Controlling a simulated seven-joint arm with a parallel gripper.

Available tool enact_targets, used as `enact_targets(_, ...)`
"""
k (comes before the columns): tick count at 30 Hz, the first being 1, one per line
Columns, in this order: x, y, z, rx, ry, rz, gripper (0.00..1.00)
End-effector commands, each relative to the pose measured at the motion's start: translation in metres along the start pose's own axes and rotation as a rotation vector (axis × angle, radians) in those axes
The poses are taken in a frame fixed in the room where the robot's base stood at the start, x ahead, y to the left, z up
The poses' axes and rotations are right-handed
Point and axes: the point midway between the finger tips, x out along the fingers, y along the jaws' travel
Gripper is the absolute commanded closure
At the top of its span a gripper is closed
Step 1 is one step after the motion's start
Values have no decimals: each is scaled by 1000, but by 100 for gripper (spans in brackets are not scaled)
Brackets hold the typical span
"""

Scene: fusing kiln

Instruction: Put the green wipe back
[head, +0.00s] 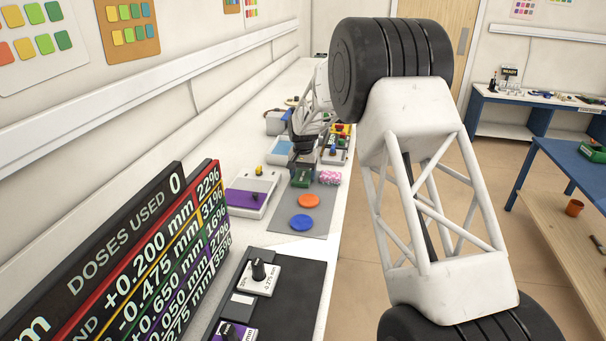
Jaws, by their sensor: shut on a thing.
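My gripper (304,164) is small and far off in the head view, pointing down over the grey mat (268,217) on the bench. It is shut on a small dark green thing, which I take for the green wipe (302,178). The green thing is just below the fingers, at the far end of the mat. I cannot tell whether it touches the mat. The fingertips are partly hidden by my own wrist.
An orange disc (309,200) and a blue disc (301,222) lie on the mat. A pink spotted thing (330,178) is right of the gripper. A purple-fronted tray (246,198) is left. A tray with coloured pieces (337,152) is behind. A dosing board (133,262) stands nearby.

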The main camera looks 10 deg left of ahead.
Motion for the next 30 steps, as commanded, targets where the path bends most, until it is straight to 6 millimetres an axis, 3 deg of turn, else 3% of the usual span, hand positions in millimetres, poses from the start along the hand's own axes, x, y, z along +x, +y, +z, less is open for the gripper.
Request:
enact_targets(12, 3, 0, 0, 0, 0, 0, 53)
enact_targets(13, 3, 0, 0, 0, 0, 0, 29)
enact_targets(17, 3, 0, 0, 0, 0, 0, 9)
enact_targets(30, -1, 0, 0, 0, 0, 0, 7)
